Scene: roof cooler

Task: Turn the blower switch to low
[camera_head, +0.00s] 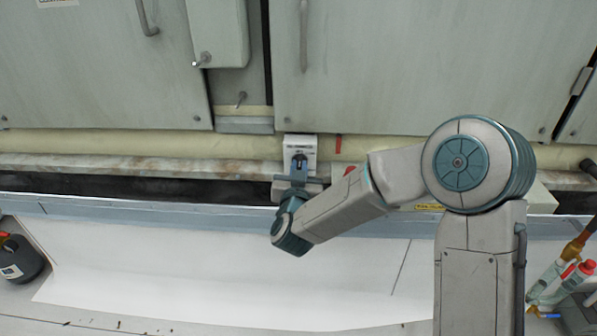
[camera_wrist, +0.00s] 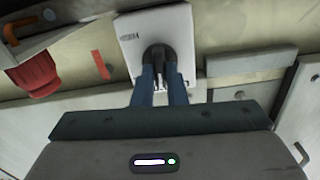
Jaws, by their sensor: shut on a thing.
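The blower switch is a dark knob (camera_wrist: 159,60) on a pale plate (camera_wrist: 184,22) in the wrist view. The same plate (camera_head: 301,143) shows in the head view, below the cabinet doors. My gripper (camera_wrist: 161,78) is at the plate, with its two blue fingers on either side of the knob, shut on it. In the head view my gripper (camera_head: 299,165) reaches up to the plate and covers much of it. The marks on the plate are too small to read, and the knob's setting cannot be told.
A red knob (camera_wrist: 36,75) sits left of the plate in the wrist view, with a red strip (camera_wrist: 101,65) between them. A dark container (camera_head: 20,262) stands at the left; bottles (camera_head: 560,280) stand at the right. The white sheet (camera_head: 180,265) is mostly clear.

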